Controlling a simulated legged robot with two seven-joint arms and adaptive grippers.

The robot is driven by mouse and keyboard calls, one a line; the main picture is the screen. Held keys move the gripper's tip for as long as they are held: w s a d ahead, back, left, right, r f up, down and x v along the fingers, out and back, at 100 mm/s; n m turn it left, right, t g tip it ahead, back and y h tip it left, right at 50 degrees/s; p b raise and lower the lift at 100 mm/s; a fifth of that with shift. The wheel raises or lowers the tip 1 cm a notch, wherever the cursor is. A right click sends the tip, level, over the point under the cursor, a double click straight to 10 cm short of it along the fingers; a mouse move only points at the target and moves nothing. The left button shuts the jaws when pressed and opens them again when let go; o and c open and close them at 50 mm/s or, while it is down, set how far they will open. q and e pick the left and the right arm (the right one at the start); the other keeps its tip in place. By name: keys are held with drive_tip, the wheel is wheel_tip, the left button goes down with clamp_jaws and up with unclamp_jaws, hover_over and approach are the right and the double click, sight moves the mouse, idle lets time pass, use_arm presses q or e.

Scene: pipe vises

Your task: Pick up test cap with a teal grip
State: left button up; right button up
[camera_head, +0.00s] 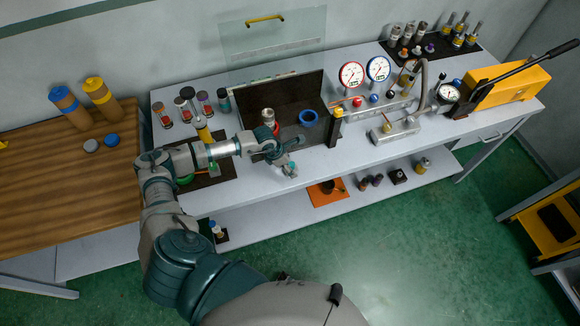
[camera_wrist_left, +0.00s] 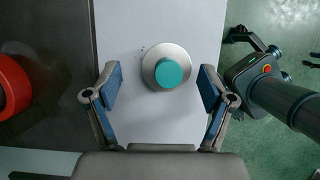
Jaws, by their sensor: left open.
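The test cap with a teal grip (camera_wrist_left: 173,73) stands on the pale bench top in the left wrist view, a round teal knob on a wider metal disc. It also shows as a small teal spot (camera_head: 291,170) at the bench's front edge in the head view, partly hidden by my gripper. My left gripper (camera_wrist_left: 160,80) is open, its two fingers on either side of the cap in the picture, apart from it. In the head view my left gripper (camera_head: 285,153) is over the bench's front edge. My right gripper is not clearly seen.
A dark tray with upright panels (camera_head: 290,98) stands just behind, holding a blue ring (camera_head: 308,118). A red ring (camera_wrist_left: 12,85) lies left of the cap. Gauges (camera_head: 352,74) and a yellow pump (camera_head: 510,83) stand right. The bench top beside the cap is clear.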

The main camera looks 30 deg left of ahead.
use_arm(q)
drive_tip(key=shift+w+d+f, duration=0.25)
drive_tip(key=shift+d+f, duration=0.2)
drive_tip(key=shift+f, duration=0.15)
drive_tip(key=shift+d+r, duration=0.1)
drive_tip(key=shift+d, duration=0.2)
drive_tip(key=c, duration=1.1)
drive_tip(key=shift+a, duration=0.1)
drive_tip(key=shift+c, duration=1.2)
drive_tip(key=shift+s+a, duration=0.1)
drive_tip(key=shift+a, duration=0.1)
